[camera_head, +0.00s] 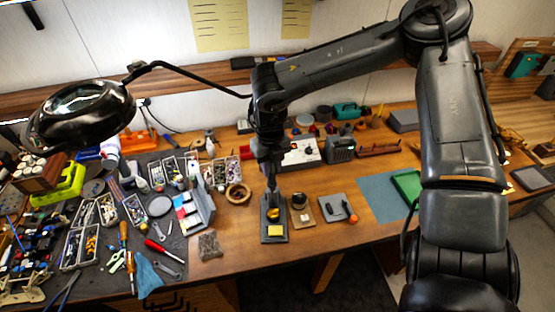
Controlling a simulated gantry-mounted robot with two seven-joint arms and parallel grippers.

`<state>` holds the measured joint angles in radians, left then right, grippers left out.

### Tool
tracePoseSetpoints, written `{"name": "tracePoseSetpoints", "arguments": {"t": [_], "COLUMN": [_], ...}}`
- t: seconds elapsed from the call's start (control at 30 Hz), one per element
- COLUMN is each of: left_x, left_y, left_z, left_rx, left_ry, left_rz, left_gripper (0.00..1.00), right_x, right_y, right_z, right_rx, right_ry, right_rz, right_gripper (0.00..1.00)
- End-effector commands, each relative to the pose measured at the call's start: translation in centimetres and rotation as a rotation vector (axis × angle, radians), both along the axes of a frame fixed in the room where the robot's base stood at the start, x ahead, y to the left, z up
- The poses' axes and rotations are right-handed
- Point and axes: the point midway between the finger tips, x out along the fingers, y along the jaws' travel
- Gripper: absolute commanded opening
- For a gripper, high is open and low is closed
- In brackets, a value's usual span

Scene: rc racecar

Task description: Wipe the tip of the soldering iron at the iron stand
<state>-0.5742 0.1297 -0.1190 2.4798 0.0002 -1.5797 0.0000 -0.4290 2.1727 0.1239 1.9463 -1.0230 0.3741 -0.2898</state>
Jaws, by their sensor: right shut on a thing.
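The iron stand (274,238) is a small dark base near the front edge of the wooden bench, with a yellow sponge (275,231) on its front part. My right gripper (271,182) points straight down directly above the back of the stand. It is shut on the soldering iron, of which only a thin dark part shows below the fingers. I cannot tell whether the iron's tip touches the stand or the sponge. My left gripper is not in view.
Right of the stand are a small board with a round tin (299,201) and a grey pad (334,208) with an orange-tipped tool. A coil of solder-like ring (238,193) and parts trays lie left. A magnifier lamp (80,115) overhangs the cluttered left side.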

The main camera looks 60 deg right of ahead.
Motion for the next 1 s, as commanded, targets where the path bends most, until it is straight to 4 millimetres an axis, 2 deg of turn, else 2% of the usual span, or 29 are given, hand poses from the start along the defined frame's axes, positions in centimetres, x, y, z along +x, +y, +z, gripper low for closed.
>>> {"name": "tracePoseSetpoints", "arguments": {"t": [0.6,1.0], "left_x": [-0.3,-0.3], "left_y": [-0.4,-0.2], "left_z": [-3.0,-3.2], "left_rx": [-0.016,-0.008], "left_ry": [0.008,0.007], "left_rz": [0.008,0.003], "left_gripper": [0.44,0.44], "right_x": [0.0,0.0], "right_y": [0.1,0.1], "right_z": [-4.5,-5.1], "right_rx": [0.001,0.001], "right_ry": [0.001,0.001], "right_rz": [-0.001,-0.001], "right_gripper": [0.0,0.0]}}
